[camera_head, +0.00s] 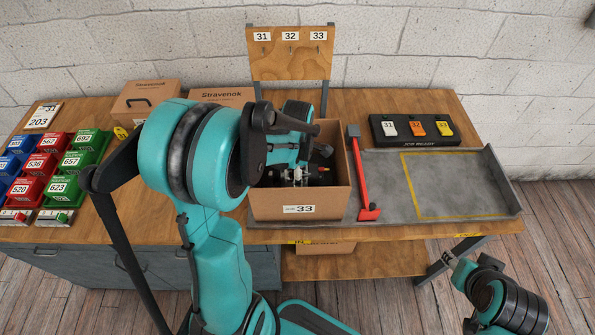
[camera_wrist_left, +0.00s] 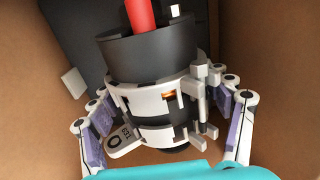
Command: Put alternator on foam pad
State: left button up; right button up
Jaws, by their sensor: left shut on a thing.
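The alternator (camera_wrist_left: 150,95) is inside the open cardboard box marked 33 (camera_head: 297,210). It has white metal bands, a dark round end, a red rod in that end, and a small tag. My left gripper (camera_head: 293,175) reaches down into the box. In the left wrist view its fingers stand on both sides of the alternator, shut on it. In the head view the arm and box hide most of the alternator. My right gripper (camera_head: 455,266) is at the lower right, away from the table; its fingers are too small to read. I cannot pick out a foam pad for certain.
A grey tray (camera_head: 385,190) with a yellow outline lies clear at the right. A black rack with numbered tags (camera_head: 415,131) stands behind. Coloured bins (camera_head: 78,160) fill the left; a numbered board (camera_head: 290,58) stands behind.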

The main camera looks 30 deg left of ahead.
pick_arm(q)
jog(key=shift+f, duration=0.6)
jog(key=shift+f+b, duration=0.5)
jog(key=shift+b, duration=0.05)
jog(key=o, duration=1.9)
jog(key=shift+c, duration=0.2)
